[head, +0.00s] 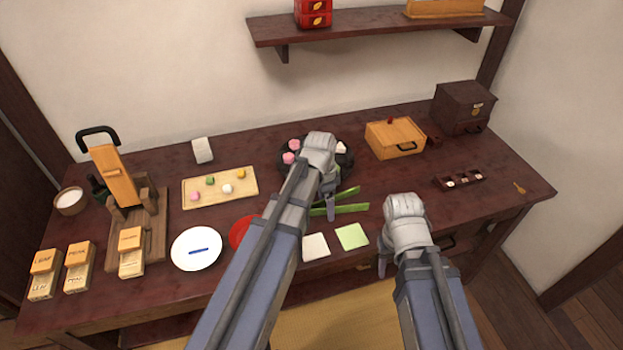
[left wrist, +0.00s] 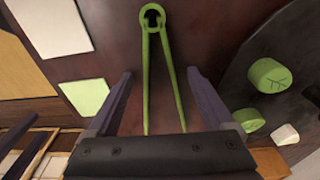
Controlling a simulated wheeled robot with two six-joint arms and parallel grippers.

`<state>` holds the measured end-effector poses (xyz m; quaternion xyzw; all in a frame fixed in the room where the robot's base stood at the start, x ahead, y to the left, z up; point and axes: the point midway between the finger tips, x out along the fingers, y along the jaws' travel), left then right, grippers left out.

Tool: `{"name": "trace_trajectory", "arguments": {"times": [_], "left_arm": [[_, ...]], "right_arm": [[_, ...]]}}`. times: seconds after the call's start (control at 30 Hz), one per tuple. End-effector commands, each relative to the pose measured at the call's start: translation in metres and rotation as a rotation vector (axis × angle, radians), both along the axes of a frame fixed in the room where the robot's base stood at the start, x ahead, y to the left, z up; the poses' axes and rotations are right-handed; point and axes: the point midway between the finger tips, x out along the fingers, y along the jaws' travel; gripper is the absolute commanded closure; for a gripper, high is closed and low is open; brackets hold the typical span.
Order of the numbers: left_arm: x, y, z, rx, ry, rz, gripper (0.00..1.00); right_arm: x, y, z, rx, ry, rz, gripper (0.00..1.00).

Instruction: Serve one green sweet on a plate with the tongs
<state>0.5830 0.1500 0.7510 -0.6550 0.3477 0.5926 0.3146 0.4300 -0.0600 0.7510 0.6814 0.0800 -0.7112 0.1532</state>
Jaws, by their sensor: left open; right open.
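The green tongs (head: 345,209) lie on the dark table in front of a black round plate (head: 284,170). In the left wrist view the tongs (left wrist: 147,80) lie between the spread fingers of my left gripper (left wrist: 159,74), which is open above them, with their ring end farther out. My left gripper (head: 331,205) partly covers them in the head view. Green sweets (left wrist: 270,76) sit on the black plate, beside a pale piece; pink sweets (head: 289,158) are there too. A white plate (head: 182,256) and a red plate (head: 237,233), partly hidden by my arm, stand to the left. My right gripper (head: 382,266) is open near the front edge.
A wooden tray (head: 216,199) of small coloured pieces lies behind the white plate. Cream (head: 316,247) and green (head: 352,237) squares lie near the front edge. A wooden box (head: 394,139) stands back right.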

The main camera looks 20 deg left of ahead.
Motion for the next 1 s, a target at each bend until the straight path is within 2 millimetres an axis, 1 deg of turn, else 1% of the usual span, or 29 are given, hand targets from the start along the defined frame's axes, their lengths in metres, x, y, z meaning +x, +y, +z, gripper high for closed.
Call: {"name": "trace_trajectory", "arguments": {"times": [0.17,0.2,0.57,0.83,0.93,1.0], "left_arm": [[0.000,0.000,0.001,0.000,0.000,0.000,0.14],[0.000,0.000,0.001,0.000,0.000,0.000,0.16],[0.000,0.000,0.001,0.000,0.000,0.000,0.57],[0.000,0.000,0.002,0.000,0.000,0.000,0.58],[0.000,0.000,0.008,0.000,0.000,0.000,0.58],[0.000,0.000,0.016,0.000,0.000,0.000,0.58]], "right_arm": [[0.000,0.000,0.001,0.000,0.000,0.000,0.50],[0.000,0.000,0.001,0.000,0.000,0.000,0.50],[0.000,0.000,0.001,0.000,0.000,0.000,0.50],[0.000,0.000,0.002,0.000,0.000,0.000,0.50],[0.000,0.000,0.008,0.000,0.000,0.000,0.50],[0.000,0.000,0.016,0.000,0.000,0.000,0.50]]}}
